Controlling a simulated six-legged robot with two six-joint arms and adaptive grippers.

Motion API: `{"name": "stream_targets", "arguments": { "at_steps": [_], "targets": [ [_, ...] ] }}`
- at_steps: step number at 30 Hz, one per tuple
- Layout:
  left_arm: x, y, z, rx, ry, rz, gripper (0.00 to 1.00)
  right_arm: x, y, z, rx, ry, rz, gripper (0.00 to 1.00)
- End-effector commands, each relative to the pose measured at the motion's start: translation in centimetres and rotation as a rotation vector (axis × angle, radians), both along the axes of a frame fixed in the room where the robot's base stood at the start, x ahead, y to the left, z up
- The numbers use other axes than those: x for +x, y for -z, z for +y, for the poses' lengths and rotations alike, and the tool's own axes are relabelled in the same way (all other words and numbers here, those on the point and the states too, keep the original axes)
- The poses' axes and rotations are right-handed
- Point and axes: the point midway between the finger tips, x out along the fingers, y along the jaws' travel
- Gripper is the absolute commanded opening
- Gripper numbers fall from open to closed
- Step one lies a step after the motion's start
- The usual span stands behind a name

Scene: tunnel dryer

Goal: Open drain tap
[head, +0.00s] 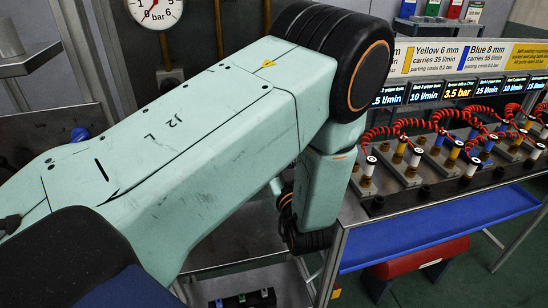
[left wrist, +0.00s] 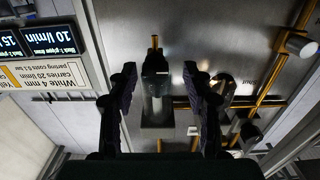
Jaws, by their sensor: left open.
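In the left wrist view, which looks upside down, my left gripper (left wrist: 160,70) is open, with one dark finger on each side. Between the fingers shows a grey unit with a clear cylindrical bowl (left wrist: 157,82) mounted on a metal panel. A short brass stub (left wrist: 155,42) sticks out of its upper end in the picture. I cannot tell whether this stub is the drain tap, or whether the fingers touch the unit. In the head view my left arm's large link covers the middle, and the left gripper does not show clearly. My right gripper is in neither view.
Brass pipes (left wrist: 262,92) and fittings run right of the left gripper, near a "Shut" marking. A pressure gauge (head: 155,8) hangs at upper left in the head view. A bench with red coiled hoses (head: 480,125) and a blue tray (head: 440,228) stand at right.

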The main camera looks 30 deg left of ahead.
Motion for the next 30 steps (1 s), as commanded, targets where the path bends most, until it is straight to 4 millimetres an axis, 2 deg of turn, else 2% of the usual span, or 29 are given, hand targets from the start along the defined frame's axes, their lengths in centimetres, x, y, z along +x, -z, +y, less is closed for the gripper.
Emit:
{"name": "stream_targets", "arguments": {
  "at_steps": [9, 27, 30],
  "targets": [
    [-0.17, 0.00, -0.17, 0.000, 0.000, 0.000, 0.50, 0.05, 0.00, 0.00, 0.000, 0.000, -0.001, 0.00],
    [-0.08, 0.09, -0.04, -0.002, -0.001, 0.001, 0.00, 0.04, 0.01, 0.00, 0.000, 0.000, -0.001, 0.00],
    [-0.01, 0.12, -0.03, 0.000, 0.001, 0.004, 0.00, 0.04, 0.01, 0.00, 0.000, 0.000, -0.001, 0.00]
  ]
}}
